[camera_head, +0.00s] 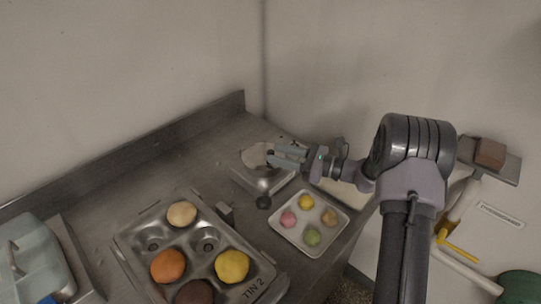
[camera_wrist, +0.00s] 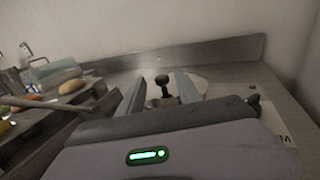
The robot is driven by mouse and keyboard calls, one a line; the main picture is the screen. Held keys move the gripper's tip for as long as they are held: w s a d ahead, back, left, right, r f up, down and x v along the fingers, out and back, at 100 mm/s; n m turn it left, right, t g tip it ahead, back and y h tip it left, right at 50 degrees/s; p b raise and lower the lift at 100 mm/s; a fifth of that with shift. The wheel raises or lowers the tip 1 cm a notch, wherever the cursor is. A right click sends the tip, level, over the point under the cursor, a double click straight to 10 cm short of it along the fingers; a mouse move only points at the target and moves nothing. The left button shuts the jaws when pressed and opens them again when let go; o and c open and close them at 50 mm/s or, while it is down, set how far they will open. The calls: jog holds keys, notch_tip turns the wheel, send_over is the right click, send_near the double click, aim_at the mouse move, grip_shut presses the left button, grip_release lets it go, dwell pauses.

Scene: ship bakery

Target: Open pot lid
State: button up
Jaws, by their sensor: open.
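The pot (camera_head: 270,180) is a metal vessel near the back corner of the counter, partly hidden by my gripper. Its pale round lid (camera_head: 254,154) lies on top, and the lid also shows in the wrist view (camera_wrist: 202,84). The lid's dark knob (camera_wrist: 162,81) stands upright between my two fingers in that view. My gripper (camera_head: 274,157) is open and reaches in from the right over the lid. In the wrist view, the fingers (camera_wrist: 160,90) are spread on either side of the knob, with gaps visible. Whether a finger touches the lid is not clear.
A metal tin marked TIN 2 (camera_head: 262,284) holds several coloured balls in front of the pot. A white tray (camera_head: 336,235) with several small balls sits to its right. A pale blue container (camera_head: 28,255) is far left. Walls close the back.

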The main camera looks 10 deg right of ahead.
aim_at(271, 151)
jog(key=shift+x, duration=1.6)
jog(key=shift+w+d, duration=0.1)
grip_shut()
